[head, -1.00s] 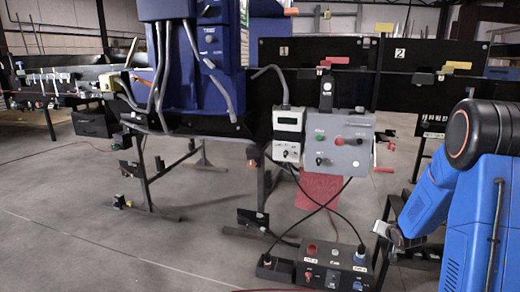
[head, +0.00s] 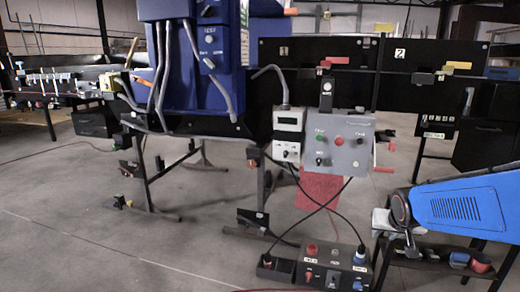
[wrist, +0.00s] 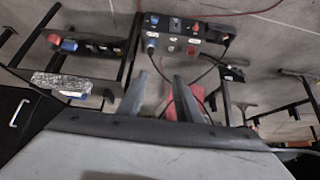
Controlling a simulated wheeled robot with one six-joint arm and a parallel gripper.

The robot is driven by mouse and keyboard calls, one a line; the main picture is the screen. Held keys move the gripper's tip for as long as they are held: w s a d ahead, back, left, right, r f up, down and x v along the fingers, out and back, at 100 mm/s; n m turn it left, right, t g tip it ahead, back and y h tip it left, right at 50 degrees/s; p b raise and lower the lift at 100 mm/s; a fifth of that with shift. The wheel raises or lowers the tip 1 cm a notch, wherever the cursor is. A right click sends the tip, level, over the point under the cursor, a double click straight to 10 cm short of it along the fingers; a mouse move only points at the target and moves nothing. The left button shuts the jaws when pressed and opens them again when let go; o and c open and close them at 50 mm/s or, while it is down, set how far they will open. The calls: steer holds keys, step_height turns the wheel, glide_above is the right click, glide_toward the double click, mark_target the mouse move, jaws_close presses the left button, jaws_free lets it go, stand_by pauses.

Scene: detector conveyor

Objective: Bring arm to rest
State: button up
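My blue arm (head: 465,207) stretches in from the right edge in the head view, nearly level, over a small black stand. Its dark wrist end (head: 400,208) is beside a silvery block on that stand. In the wrist view my gripper (wrist: 160,90) shows two dark fingers standing apart, with nothing visible between them. The fingers are hard to make out in the head view.
The black stand (head: 385,249) holds the silvery block (head: 381,220) and red and blue items. A black control box (head: 333,262) with cables sits on the floor. The conveyor with a blue detector (head: 200,70) and grey switch box (head: 340,155) stands behind. Floor at left is open.

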steer(key=s+a+r+n+g+y, duration=0.1)
steer(key=s+a, duration=0.3)
steer(key=s, duration=0.8)
steer(key=s+a+r+n+g+y, duration=0.1)
steer(key=s+a, duration=0.4)
steer(key=s, duration=0.7)
steer(key=shift+s+r+n, duration=0.35)
steer(key=shift+r+n, duration=0.1)
steer(key=shift+n, duration=0.15)
